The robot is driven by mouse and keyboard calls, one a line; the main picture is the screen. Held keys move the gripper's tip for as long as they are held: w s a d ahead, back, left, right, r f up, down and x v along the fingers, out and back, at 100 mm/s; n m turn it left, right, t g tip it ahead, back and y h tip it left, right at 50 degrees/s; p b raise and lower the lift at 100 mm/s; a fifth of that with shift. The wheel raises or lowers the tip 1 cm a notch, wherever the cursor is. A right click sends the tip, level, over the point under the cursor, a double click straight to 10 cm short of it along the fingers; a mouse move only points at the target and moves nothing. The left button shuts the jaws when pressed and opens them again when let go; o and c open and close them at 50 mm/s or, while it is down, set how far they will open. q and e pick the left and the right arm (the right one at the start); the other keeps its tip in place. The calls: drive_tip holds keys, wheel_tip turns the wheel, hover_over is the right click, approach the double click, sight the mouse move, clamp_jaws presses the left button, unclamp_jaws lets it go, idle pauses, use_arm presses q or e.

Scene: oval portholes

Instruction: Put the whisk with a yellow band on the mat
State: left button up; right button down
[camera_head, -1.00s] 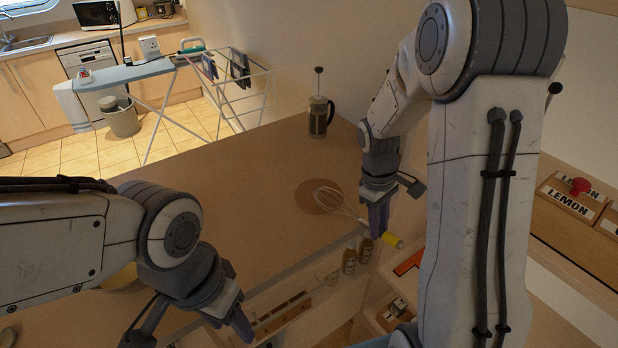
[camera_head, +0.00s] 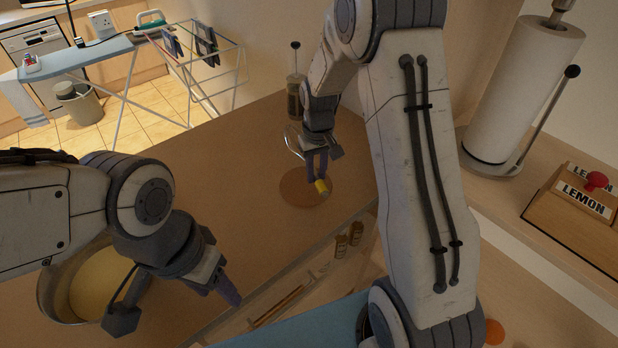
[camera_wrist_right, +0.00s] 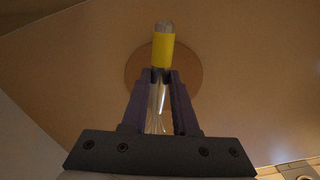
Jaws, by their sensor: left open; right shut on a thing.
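The whisk (camera_head: 321,187) has a yellow band near the end of its handle; its wire loops show behind my right gripper. My right gripper (camera_head: 317,178) is shut on the whisk and holds it over the round brown mat (camera_head: 298,190). In the right wrist view the yellow band (camera_wrist_right: 163,47) sticks out beyond the fingertips (camera_wrist_right: 160,75), with the mat (camera_wrist_right: 135,72) behind it. I cannot tell whether the whisk touches the mat. My left gripper (camera_head: 228,292) is open and empty over the counter's front edge, away from the whisk.
A French press (camera_head: 295,98) stands behind the mat. A large bowl (camera_head: 58,290) with yellow contents is partly under my left arm. Small bottles (camera_head: 348,237) stand below the counter edge. A paper towel roll (camera_head: 520,90) and a lemon-labelled box (camera_head: 580,205) are at right.

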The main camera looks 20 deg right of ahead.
sight(309, 191)
drive_tip(key=shift+w+a+f, duration=0.6)
drive_tip(key=shift+w, duration=0.25)
drive_tip(key=shift+f, duration=0.25)
wheel_tip(309, 191, down, 3)
drive_tip(key=shift+f+p, duration=0.15)
drive_tip(key=shift+p, duration=0.6)
drive_tip(key=shift+f, duration=0.2)
drive_tip(key=shift+f, duration=0.2)
drive_tip(key=c, duration=0.7)
unclamp_jaws()
drive_tip(key=shift+r, duration=0.1)
